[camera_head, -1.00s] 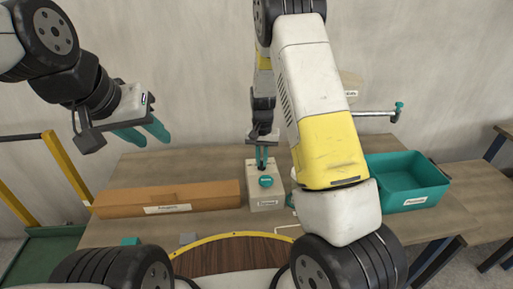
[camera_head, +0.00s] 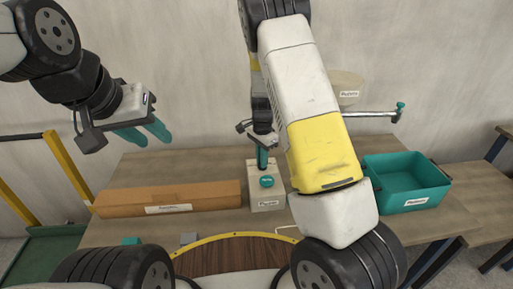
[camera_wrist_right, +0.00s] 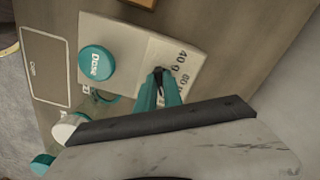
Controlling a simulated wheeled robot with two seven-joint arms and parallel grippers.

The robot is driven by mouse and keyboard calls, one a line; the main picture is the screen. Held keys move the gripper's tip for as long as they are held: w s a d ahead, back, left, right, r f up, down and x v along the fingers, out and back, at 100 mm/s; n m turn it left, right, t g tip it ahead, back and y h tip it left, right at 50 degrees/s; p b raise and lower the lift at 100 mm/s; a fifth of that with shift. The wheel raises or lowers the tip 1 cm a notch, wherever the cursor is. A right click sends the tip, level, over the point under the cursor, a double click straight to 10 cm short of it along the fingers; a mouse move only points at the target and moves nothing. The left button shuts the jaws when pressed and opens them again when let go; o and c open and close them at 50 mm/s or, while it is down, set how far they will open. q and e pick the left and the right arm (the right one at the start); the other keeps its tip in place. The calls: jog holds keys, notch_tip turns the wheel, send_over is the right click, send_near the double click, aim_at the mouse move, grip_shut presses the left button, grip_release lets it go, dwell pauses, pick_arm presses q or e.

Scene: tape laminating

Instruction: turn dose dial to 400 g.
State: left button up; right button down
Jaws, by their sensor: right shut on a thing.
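The beige dispenser box (camera_head: 268,196) stands on the table, with a round teal Dose button (camera_head: 267,182) on it. In the right wrist view, the button (camera_wrist_right: 97,63) is beside a printed scale (camera_wrist_right: 174,66) with legible marks such as 40 0 and 80. My right gripper (camera_wrist_right: 160,80) points down at the box and is shut on a small dark dial (camera_wrist_right: 158,72). The fingers hide most of the dial, so I cannot tell its setting. My left gripper (camera_head: 142,133) is open and empty, raised above the back left of the table.
A long brown carton (camera_head: 170,198) lies left of the box. A teal bin (camera_head: 408,183) stands at the right. A horizontal rod with a teal end (camera_head: 399,110) is behind my right arm. A round wooden board with a yellow rim (camera_head: 235,236) is in front.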

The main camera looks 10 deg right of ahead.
dwell(0.4)
jog(key=c, duration=1.5)
grip_release()
jog(key=shift+r, duration=0.1)
notch_tip(320, 180, up, 6)
jog(key=shift+r, duration=0.85)
